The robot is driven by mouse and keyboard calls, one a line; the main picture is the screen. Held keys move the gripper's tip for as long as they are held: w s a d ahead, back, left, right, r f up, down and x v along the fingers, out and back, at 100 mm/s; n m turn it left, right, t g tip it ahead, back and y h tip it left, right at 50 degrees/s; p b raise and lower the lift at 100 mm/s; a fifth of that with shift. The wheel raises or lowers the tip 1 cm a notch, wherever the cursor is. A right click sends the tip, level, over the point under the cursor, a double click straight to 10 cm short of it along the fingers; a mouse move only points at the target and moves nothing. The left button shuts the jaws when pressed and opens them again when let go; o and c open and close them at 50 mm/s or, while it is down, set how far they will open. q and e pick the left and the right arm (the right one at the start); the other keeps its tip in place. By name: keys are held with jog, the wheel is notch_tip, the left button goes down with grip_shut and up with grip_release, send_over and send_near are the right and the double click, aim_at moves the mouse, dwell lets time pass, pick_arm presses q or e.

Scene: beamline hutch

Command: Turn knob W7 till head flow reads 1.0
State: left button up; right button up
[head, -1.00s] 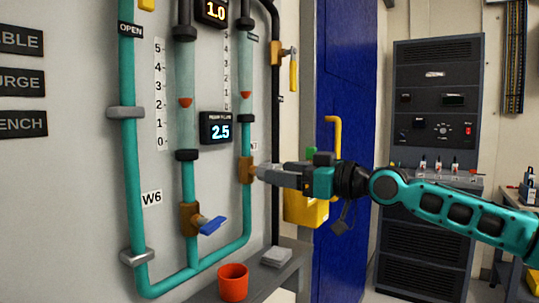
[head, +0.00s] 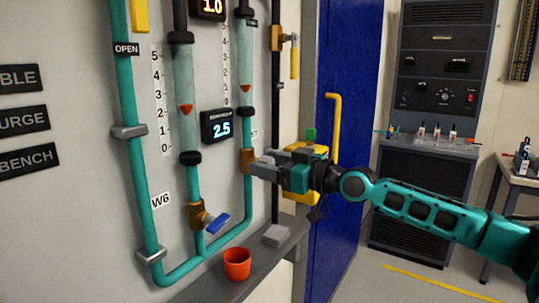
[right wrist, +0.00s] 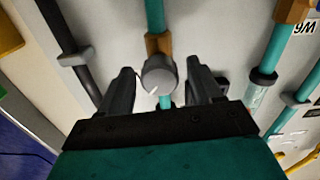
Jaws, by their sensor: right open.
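Knob W7 (right wrist: 159,76) is a round grey knob with a white pointer line, on a brass valve body (head: 246,161) of the right teal pipe. My right gripper (right wrist: 160,70) is open, with one finger on each side of the knob and a gap showing on both sides. In the head view my right gripper (head: 258,164) hides the knob and most of its label. A cyan display (head: 221,126) reads 2.5; its caption is too small to read surely. An orange display (head: 209,8) above reads 1.0, cut by the top edge. My left gripper is not in view.
The W6 valve (head: 203,217) with a blue lever stands to the left. A red cup (head: 237,264) and a grey block (head: 276,235) sit on the shelf below. A blue door (head: 350,75) with a yellow handle (head: 335,125) is behind my right arm.

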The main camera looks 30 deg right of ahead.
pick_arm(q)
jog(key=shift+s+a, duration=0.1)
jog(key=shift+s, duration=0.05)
pick_arm(e)
jog(key=c, duration=1)
jog(key=shift+f+n+b, duration=0.2)
jog(key=shift+n+b, duration=0.2)
jog(key=shift+b, duration=0.75)
jog(key=shift+c, duration=0.2)
jog(key=shift+n+b, duration=0.3)
jog(key=shift+b, duration=0.1)
jog(key=shift+r, duration=0.3)
jog(key=o, duration=0.8)
jog(key=shift+o, duration=1.2)
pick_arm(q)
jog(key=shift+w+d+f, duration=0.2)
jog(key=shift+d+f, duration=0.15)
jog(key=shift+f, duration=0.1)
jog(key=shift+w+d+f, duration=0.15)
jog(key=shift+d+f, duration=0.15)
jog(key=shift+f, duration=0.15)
pick_arm(e)
jog(key=shift+f, duration=0.1)
